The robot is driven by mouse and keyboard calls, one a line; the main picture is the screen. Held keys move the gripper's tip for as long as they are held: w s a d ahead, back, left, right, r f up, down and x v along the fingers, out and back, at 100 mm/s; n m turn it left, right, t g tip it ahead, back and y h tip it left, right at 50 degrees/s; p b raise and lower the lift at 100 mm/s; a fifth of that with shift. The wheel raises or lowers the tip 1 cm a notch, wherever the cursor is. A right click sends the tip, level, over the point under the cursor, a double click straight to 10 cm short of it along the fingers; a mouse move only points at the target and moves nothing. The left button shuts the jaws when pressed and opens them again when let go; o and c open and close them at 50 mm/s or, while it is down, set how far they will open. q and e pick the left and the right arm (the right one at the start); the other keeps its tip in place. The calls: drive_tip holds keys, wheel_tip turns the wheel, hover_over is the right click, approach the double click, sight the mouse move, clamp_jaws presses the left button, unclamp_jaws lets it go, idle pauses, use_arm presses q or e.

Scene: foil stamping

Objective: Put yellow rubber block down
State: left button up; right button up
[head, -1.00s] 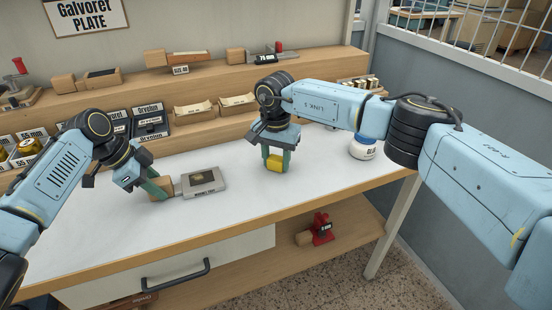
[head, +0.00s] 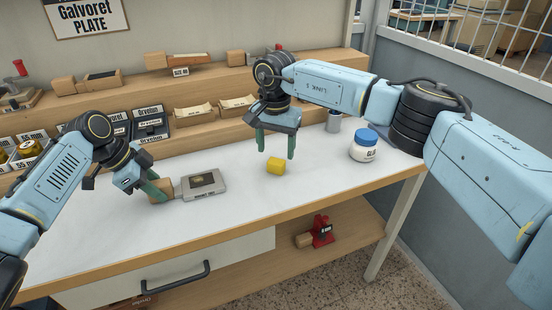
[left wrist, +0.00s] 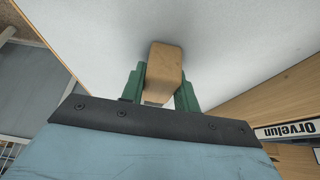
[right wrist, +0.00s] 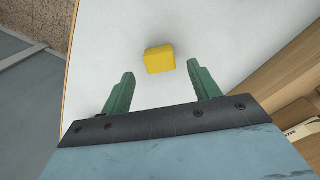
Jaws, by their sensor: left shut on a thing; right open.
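The yellow rubber block (head: 276,166) sits on the white table top, free of any gripper. My right gripper (head: 276,152) is open and empty just above and behind the block. In the right wrist view the block (right wrist: 159,59) lies beyond the two spread green fingertips (right wrist: 160,76), apart from both. My left gripper (head: 156,188) is shut on a wooden block (head: 163,187) at the table's left part. In the left wrist view that wooden block (left wrist: 164,68) is between the green fingers (left wrist: 160,84).
A grey plate with a dark patch (head: 204,184) lies beside the wooden block. A white jar with a blue lid (head: 364,147) stands to the right, with a grey cup (head: 333,121) behind it. Wooden shelves (head: 205,78) line the back. The table's front middle is clear.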

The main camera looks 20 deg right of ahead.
sight(275, 162)
wheel_tip(275, 162, up, 7)
idle(0.3)
